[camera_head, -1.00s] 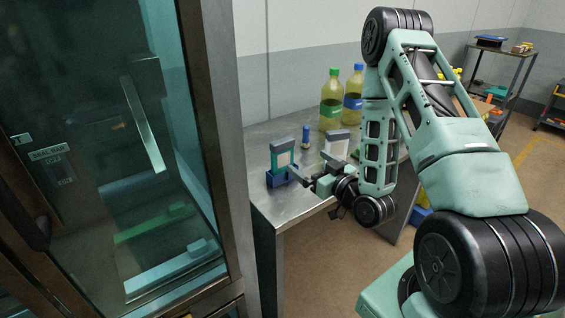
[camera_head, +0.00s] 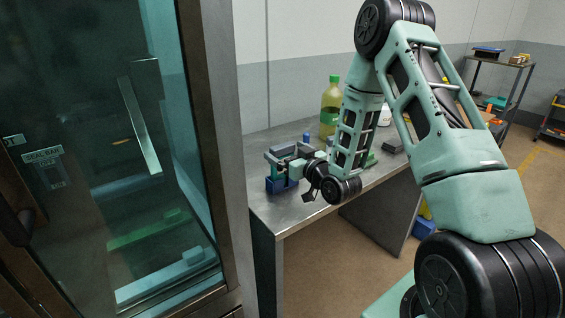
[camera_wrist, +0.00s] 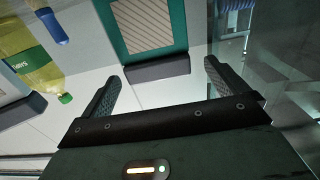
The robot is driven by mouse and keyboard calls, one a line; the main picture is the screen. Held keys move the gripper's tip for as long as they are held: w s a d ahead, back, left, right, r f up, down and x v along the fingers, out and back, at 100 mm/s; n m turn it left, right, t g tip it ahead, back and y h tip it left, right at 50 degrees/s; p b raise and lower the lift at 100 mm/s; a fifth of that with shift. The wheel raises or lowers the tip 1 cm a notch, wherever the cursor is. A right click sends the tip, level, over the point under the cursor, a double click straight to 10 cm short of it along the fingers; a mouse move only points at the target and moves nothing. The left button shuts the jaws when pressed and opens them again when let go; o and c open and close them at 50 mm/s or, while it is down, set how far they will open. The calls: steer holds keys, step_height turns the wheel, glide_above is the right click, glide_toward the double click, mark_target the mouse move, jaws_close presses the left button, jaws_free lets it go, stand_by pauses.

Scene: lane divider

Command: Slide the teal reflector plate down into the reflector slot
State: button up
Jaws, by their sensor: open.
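The teal reflector plate (camera_wrist: 155,32) has a hatched pale panel and a dark grey bar (camera_wrist: 158,69) along one edge. In the head view it stands upright in a blue base (camera_head: 280,186) at the table's left end, mostly hidden by my gripper. My gripper (camera_head: 281,156) is open at the plate's upper part. In the wrist view my gripper (camera_wrist: 162,72) has one finger on each side of the grey bar, with gaps between. The plate's lower edge is out of the wrist view. I cannot make out the reflector slot for certain.
A yellow-green bottle (camera_head: 330,108) and a small blue-capped item (camera_head: 306,138) stand behind on the metal table (camera_head: 262,210). A dark block (camera_head: 393,147) lies to the right. A tall glass-doored cabinet (camera_head: 120,120) stands close on the left. The table's front corner is bare.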

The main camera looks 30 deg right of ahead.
mark_target(280, 145)
steer(key=w+p, duration=0.1)
steer(key=w, duration=0.2)
steer(key=shift+w+r+p, duration=0.15)
steer(key=shift+w+p, duration=0.15)
steer(key=shift+w, duration=0.65)
steer(key=c, duration=1.5)
